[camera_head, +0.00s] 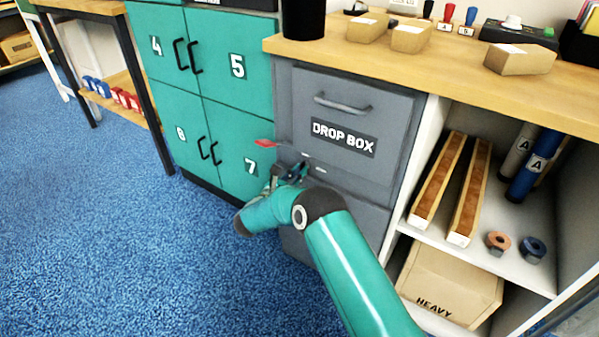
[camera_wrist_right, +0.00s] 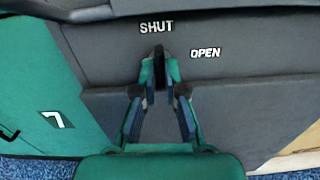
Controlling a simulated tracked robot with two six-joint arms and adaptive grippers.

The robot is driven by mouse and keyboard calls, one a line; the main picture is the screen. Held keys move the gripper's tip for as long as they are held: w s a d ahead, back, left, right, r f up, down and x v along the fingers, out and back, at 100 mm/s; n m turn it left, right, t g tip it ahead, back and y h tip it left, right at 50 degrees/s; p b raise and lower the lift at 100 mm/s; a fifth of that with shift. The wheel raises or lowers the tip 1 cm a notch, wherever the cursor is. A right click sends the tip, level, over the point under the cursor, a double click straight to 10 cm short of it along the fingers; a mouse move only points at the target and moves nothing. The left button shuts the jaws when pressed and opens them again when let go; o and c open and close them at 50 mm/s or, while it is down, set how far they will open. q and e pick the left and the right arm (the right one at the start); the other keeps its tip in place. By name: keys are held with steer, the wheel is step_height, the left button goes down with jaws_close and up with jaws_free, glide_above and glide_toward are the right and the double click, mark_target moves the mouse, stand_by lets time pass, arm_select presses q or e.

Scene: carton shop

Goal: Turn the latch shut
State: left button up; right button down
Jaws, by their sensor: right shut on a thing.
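The latch (camera_wrist_right: 158,55) is a small dark bar on the front of the grey drop box cabinet (camera_head: 345,85). In the right wrist view its visible end points up toward the white SHUT label (camera_wrist_right: 157,28), with the OPEN label (camera_wrist_right: 205,53) to its right. My right gripper (camera_wrist_right: 159,72) is shut on the latch, one fingertip on each side, hiding much of it. In the head view my right gripper (camera_head: 297,168) is at the cabinet front, below the DROP BOX sign; the latch is too small to make out there. My left gripper is not in view.
Green numbered lockers (camera_head: 195,90) stand left of the cabinet. A thin red tab (camera_head: 264,143) shows near locker 7. The wooden worktop (camera_head: 480,85) above holds small cartons. Right of the cabinet is an open shelf (camera_head: 400,228) with bars, tubes and nuts. Blue carpet is clear at left.

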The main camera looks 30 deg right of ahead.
steer(key=shift+w+a+f+n, duration=0.1)
steer(key=shift+a+f+n, duration=0.1)
steer(key=shift+n, duration=0.2)
steer(key=c, duration=1.2)
jaws_free()
steer(key=shift+c, duration=0.2)
steer(key=shift+d+r, duration=0.1)
steer(key=v, duration=1.2)
